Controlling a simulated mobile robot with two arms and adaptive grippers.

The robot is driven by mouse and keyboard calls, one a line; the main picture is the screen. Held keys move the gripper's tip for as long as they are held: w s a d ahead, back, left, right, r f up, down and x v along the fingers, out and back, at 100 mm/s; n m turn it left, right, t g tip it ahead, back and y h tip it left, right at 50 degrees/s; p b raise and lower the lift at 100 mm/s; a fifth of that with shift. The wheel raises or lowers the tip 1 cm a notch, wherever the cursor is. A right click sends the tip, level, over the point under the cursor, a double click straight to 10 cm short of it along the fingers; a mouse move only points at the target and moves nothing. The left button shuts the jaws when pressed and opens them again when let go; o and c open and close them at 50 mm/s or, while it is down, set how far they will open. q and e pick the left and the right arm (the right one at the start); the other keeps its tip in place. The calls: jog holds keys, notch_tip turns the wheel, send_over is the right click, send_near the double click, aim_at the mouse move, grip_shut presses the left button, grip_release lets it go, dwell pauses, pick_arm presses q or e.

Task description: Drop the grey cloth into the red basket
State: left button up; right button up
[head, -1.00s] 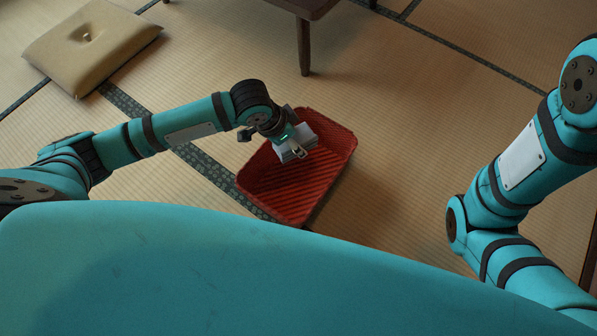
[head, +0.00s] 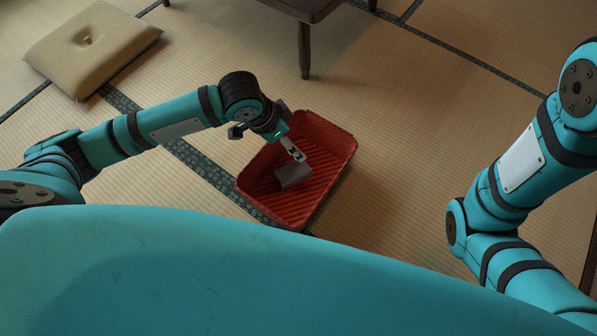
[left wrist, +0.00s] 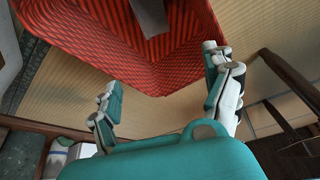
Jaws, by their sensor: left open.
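The red basket (head: 322,186) sits on the tatami floor, ribbed inside and open at the top. The grey cloth (head: 294,177) is inside the basket's outline, low against its ribbed interior and apart from the fingers. In the left wrist view the cloth (left wrist: 150,17) shows at the top edge, in front of the red ribs of the basket (left wrist: 90,38). My left gripper (head: 296,153) is above the basket's far left part, open and empty. Its two spread fingers also show in the left wrist view (left wrist: 165,95). My right gripper is out of view.
A tan floor cushion (head: 90,50) lies at the upper left. A dark wooden table (head: 304,45) stands behind the basket, one leg near it. Bare tatami (head: 400,150) lies right of the basket.

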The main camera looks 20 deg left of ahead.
pick_arm(q)
jog(key=v, duration=0.8)
jog(key=shift+r, duration=0.2)
jog(key=shift+a, duration=0.1)
